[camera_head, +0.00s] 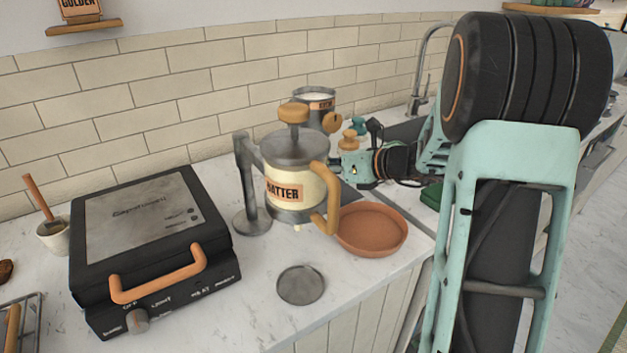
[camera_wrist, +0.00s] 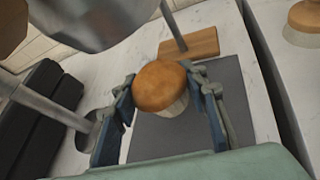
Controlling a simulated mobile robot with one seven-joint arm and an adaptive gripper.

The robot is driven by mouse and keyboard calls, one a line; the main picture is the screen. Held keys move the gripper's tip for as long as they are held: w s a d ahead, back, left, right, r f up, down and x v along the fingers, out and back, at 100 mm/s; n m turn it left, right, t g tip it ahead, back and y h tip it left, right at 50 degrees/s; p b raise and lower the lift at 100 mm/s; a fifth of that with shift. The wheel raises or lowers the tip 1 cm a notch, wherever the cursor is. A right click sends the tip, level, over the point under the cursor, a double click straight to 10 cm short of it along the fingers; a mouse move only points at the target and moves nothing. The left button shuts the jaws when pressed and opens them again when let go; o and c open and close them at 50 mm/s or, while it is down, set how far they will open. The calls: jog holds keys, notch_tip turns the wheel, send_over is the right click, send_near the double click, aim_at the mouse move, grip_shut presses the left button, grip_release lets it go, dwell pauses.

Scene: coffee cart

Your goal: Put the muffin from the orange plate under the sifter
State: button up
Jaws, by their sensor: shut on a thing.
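My gripper (camera_wrist: 165,105) is shut on the muffin (camera_wrist: 160,86), which has a golden-brown top and a paler base. The muffin is upright between the two fingers above a dark grey mat. In the head view my gripper (camera_head: 354,146) is behind the batter dispenser, and the muffin (camera_head: 349,139) is partly hidden there. The orange plate (camera_head: 370,245) is empty, in front of the gripper. The metal canister with white contents, seemingly the sifter (camera_head: 315,102), stands behind the dispenser. Its lower part is hidden.
The batter dispenser (camera_head: 295,185) hangs on a metal stand close to my gripper. A black waffle maker (camera_head: 145,225) is at left, and a round grey disc (camera_head: 300,285) lies in front. In the wrist view, a wooden block (camera_wrist: 190,43) with a metal rod stands beyond the muffin.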

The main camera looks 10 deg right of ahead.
jog(key=shift+w+f, duration=0.2)
jog(key=shift+f, duration=0.2)
jog(key=shift+w+f+b, duration=0.15)
jog(key=shift+f+b, duration=0.25)
jog(key=shift+f, duration=1.1)
jog(key=shift+f, duration=0.2)
jog(key=o, duration=1.2)
jog(key=shift+c, duration=0.2)
